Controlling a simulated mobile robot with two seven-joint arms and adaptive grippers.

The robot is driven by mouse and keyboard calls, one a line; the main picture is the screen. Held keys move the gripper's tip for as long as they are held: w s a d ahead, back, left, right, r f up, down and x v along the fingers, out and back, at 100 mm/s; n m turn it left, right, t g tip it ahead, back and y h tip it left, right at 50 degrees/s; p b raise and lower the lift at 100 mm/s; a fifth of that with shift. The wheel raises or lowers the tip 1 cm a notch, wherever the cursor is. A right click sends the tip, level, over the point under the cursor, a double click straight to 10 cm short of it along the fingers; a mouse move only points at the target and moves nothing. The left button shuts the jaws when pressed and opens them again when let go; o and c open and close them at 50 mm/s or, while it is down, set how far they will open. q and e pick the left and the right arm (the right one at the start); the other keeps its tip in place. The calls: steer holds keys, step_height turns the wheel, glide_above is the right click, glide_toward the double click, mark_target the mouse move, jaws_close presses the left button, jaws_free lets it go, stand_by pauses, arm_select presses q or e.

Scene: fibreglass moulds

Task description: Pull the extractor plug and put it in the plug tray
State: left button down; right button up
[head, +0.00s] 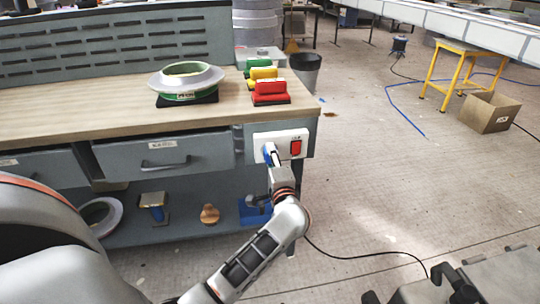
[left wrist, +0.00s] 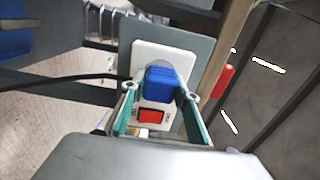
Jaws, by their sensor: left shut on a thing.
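The blue extractor plug (head: 268,152) is at the white socket plate (head: 262,139) on the bench's end. The plate also carries a red switch (head: 296,147). My left gripper (head: 271,160) is shut on the plug. In the left wrist view, the blue plug (left wrist: 161,84) sits between the teal fingers, in front of the round socket and above the red switch (left wrist: 150,116). I cannot tell whether its pins are still in the socket. No tray is clearly recognisable as the plug tray; a blue holder (head: 247,214) stands on the lower shelf, partly behind my arm. My right gripper is not recognisable.
The wooden bench top (head: 120,112) holds a round mould (head: 186,82) and red, yellow and green blocks (head: 271,93). A black cable (head: 350,258) runs over the floor towards a grey clamped unit (head: 490,275). The floor to the right is mostly clear.

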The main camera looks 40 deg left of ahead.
arm_select(q)
steer(key=shift+b+v, duration=0.45)
steer(key=shift+v, duration=2.45)
steer(key=shift+s+f, duration=0.1)
